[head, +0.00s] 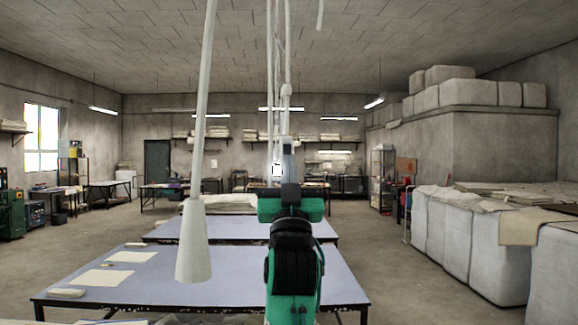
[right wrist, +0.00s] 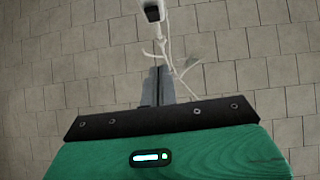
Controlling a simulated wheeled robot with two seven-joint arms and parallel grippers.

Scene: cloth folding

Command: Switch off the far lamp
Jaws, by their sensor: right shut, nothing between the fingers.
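Several lit strip lamps hang from the ceiling, among them one in the middle at the back (head: 281,108) and one at the right (head: 374,102); I cannot tell which is the far lamp. Thin white cords (head: 269,60) hang in the middle, one with a small white pull (head: 286,92). My right gripper (head: 286,145) is raised beside these cords, shut and empty. In the right wrist view, its fingers (right wrist: 157,75) point towards the ceiling. A knotted white cord (right wrist: 172,60) runs close beside them; contact is unclear. A dark-ended white pull (right wrist: 152,13) is beyond. My left gripper is not in view.
A large white conical pull (head: 193,245) hangs close on the left. Blue-topped tables (head: 220,280) stand in front, with pale cloth pieces (head: 103,279) on the nearest. Wrapped bales (head: 498,255) line the right side. Open floor lies at the left.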

